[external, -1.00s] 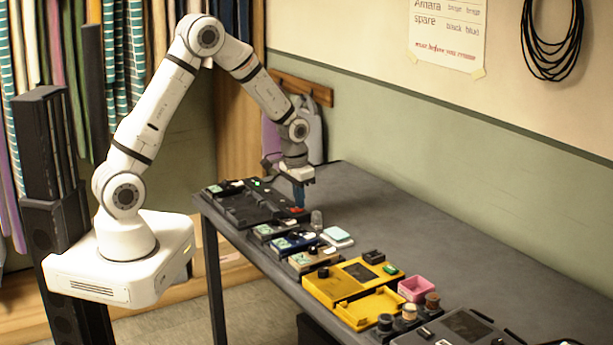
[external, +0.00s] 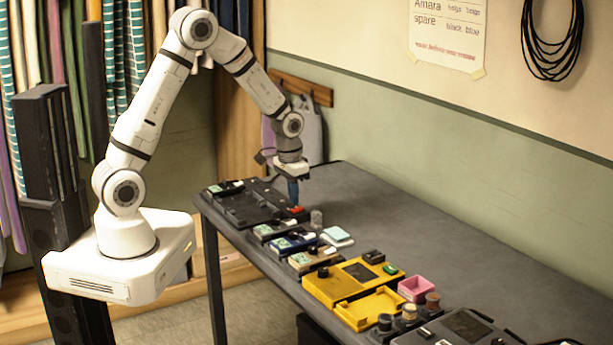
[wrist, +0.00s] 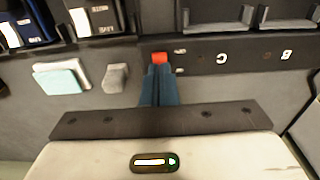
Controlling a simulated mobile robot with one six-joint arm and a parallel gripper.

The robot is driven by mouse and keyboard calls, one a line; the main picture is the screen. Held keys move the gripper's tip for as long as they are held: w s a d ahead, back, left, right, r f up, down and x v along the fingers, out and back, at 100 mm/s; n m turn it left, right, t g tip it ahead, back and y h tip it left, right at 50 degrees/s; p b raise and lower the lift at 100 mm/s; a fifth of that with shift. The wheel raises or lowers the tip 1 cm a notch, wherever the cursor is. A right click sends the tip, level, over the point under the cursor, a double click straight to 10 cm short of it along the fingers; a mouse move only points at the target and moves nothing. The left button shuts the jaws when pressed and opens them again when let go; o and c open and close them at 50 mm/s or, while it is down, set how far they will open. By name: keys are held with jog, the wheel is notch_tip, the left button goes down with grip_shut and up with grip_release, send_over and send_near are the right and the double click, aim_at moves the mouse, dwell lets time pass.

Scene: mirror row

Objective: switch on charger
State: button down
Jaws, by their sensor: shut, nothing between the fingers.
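The black charger (external: 243,212) lies at the far left end of the table, with a row of bays. Its lettered front strip (wrist: 250,52) shows C and B in the wrist view. A red switch (external: 297,209) sits at the strip's end, and it also shows in the wrist view (wrist: 160,57). My gripper (external: 293,201) points down with its blue fingers shut and empty. In the wrist view the fingertips (wrist: 158,70) overlap the red switch's edge. I cannot tell whether they touch it or which way the switch is set.
A small grey block (wrist: 115,78) and a pale teal pad (wrist: 60,78) lie beside the switch. Several small devices, a yellow case (external: 335,286) and a pink box (external: 416,288) line the table's front edge. The table's back half is clear.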

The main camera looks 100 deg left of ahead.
aim_at(292, 211)
notch_tip(292, 211, up, 12)
jog(key=s+d, duration=0.1)
jog(key=shift+s, duration=0.15)
jog(key=shift+b, duration=0.35)
jog(key=shift+w+a+r+b, duration=0.2)
jog(key=shift+w+a+b, duration=0.2)
jog(key=shift+w+b, duration=0.2)
jog(key=f, duration=0.4)
jog(key=w+a+f+p, duration=0.1)
jog(key=f, duration=0.9)
jog(key=shift+w+a, duration=0.15)
jog(key=shift+a, duration=0.05)
